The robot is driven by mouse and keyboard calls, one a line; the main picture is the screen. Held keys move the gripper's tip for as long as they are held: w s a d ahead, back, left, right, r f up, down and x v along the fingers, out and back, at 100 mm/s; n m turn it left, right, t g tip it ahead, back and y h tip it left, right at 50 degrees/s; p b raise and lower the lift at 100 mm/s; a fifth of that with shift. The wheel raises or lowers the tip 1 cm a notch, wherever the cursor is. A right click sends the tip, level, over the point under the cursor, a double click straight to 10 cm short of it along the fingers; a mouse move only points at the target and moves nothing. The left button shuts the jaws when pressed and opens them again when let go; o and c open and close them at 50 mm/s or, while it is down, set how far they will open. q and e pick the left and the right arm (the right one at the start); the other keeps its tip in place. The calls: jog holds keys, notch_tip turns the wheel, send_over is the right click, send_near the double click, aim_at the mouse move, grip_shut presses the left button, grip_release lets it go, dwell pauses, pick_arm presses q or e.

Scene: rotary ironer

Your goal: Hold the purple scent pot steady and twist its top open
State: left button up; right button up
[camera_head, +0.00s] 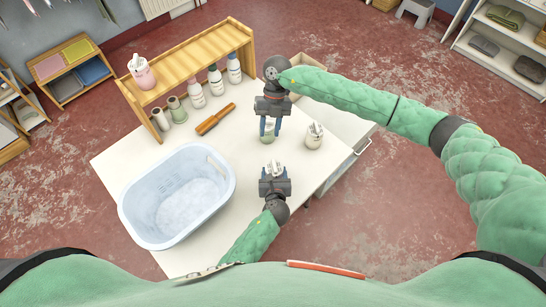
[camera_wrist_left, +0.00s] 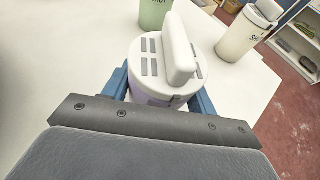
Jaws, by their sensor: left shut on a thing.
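The purple scent pot (camera_wrist_left: 160,97) stands upright with a ribbed white top and a raised white grip bar (camera_wrist_left: 179,48). Only a strip of its lavender body shows below the top in the left wrist view. My left gripper (camera_head: 273,172) is shut on the body, one blue finger on each side. In the head view the pot's white top (camera_head: 273,167) shows between the fingers. My right gripper (camera_head: 270,126) points down beyond the purple pot, its blue fingers apart, at the green pot (camera_head: 268,138). Whether the fingers touch that pot is unclear.
A cream pot (camera_head: 314,136) stands to the right, and the green pot shows in the left wrist view (camera_wrist_left: 154,14). A blue-white basin (camera_head: 133,205) fills the table's left side. A wooden rack (camera_head: 187,62), several bottles and a brown-handled tool (camera_head: 215,119) stand or lie behind.

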aim_at(273, 161)
jog(key=s+f, duration=0.1)
jog(key=f, duration=0.2)
jog(key=s+f+h, duration=0.1)
jog(key=s+f, duration=0.1)
jog(key=f, duration=0.1)
jog(key=s+d+f+h, duration=0.1)
jog(key=s+f, duration=0.1)
jog(key=f, duration=0.2)
jog(key=shift+s+t, duration=0.2)
jog(key=shift+t, duration=0.2)
grip_shut()
